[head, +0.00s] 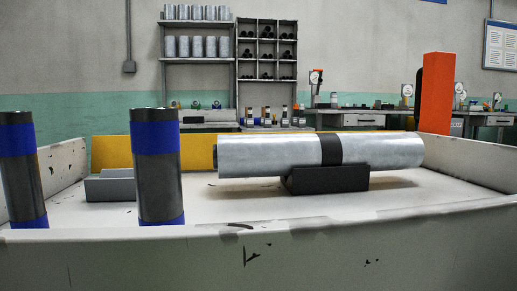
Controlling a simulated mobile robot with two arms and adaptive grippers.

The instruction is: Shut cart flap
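The cart (330,250) fills the foreground, a pale, chipped tray with low walls. Its near wall runs across the whole view, and its outer face is cut off by the bottom edge. I cannot tell for certain which part is the flap. An upright orange panel (436,95) rises at the back right corner, above the wall. Latches or hinges cannot be made out. Neither of my grippers is in view.
A silver roll (270,152) with a dark band lies on a black cradle (330,180) in the tray. Two dark, blue-banded cylinders (157,175) stand upright at left. A grey block (108,188) lies behind them. Shelves (200,60) and workbenches line the far wall.

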